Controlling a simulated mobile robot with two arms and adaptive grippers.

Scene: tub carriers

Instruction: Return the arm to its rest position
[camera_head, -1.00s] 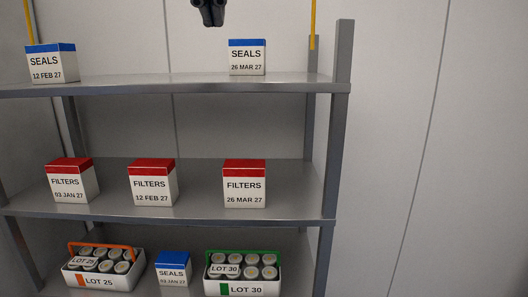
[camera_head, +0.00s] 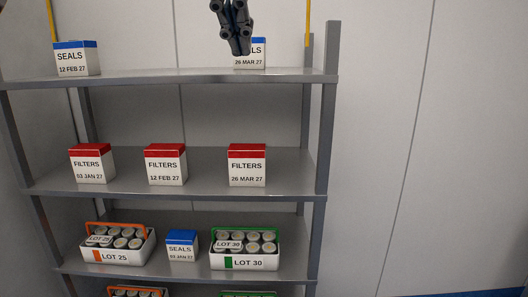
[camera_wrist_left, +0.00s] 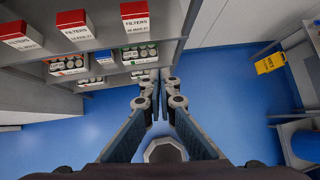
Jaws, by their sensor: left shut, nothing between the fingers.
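My left gripper (camera_head: 240,48) hangs from the top edge of the head view, shut and empty. It partly hides the blue-topped seals box dated 26 MAR 27 (camera_head: 258,62) on the top shelf. In the left wrist view its fingers (camera_wrist_left: 155,80) point away over the blue floor, close together with nothing between them. My right gripper does not show in these views.
The grey shelf unit (camera_head: 330,130) holds red-topped filters boxes (camera_head: 247,170) on its middle shelf. Below stand the LOT 25 carrier (camera_head: 118,257), a seals box (camera_head: 181,250) and the LOT 30 carrier (camera_head: 246,262). The wrist view shows a yellow sign (camera_wrist_left: 270,63) at right.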

